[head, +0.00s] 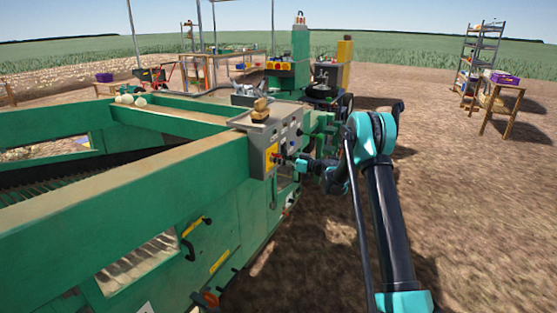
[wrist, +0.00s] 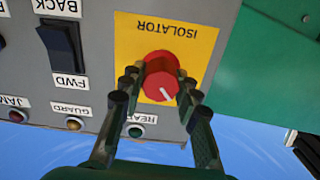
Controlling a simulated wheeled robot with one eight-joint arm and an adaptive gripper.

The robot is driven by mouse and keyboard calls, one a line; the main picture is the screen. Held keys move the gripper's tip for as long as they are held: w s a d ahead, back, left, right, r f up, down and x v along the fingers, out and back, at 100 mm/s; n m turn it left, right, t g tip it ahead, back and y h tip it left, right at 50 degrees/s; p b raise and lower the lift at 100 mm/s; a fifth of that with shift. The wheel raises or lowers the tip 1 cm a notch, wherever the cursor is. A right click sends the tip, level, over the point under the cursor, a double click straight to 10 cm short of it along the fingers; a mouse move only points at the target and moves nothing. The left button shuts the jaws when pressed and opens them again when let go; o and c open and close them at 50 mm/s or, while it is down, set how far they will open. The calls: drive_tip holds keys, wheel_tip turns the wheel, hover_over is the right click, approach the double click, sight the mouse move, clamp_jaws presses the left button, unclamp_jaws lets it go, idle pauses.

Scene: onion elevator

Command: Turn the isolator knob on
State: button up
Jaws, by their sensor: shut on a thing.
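The isolator knob (wrist: 160,80) is red and round with a white pointer mark, on a yellow plate (wrist: 197,58) lettered ISOLATOR, upside down in the wrist view. The pointer mark points toward the lower right there. My gripper (wrist: 160,84) has its two dark fingers on either side of the knob, shut on it. In the head view my gripper (head: 284,160) reaches the yellow plate (head: 271,158) on the side of the grey control box (head: 283,132). The knob is mostly hidden there by my gripper.
Beside the plate are a black FWD/BACK switch (wrist: 62,48), a yellow GUARD lamp (wrist: 74,123) and a green lamp (wrist: 135,131). A long green machine frame (head: 120,190) fills the left. Open bare ground (head: 480,220) lies to the right, with a wooden table (head: 505,90) farther back.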

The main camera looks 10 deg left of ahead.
drive_tip(key=m, duration=0.3)
drive_tip(key=shift+m, duration=0.4)
drive_tip(key=m, duration=0.4)
drive_tip(key=shift+w+f+m, duration=0.1)
drive_tip(key=shift+m, duration=0.2)
drive_tip(key=m, duration=0.4)
drive_tip(key=shift+d+m, duration=0.1)
drive_tip(key=shift+m, duration=0.2)
drive_tip(key=shift+f+m, duration=0.15)
drive_tip(key=shift+m, duration=1.95)
drive_tip(key=o, duration=1.2)
drive_tip(key=shift+c, duration=0.2)
drive_tip(key=v, duration=1.2)
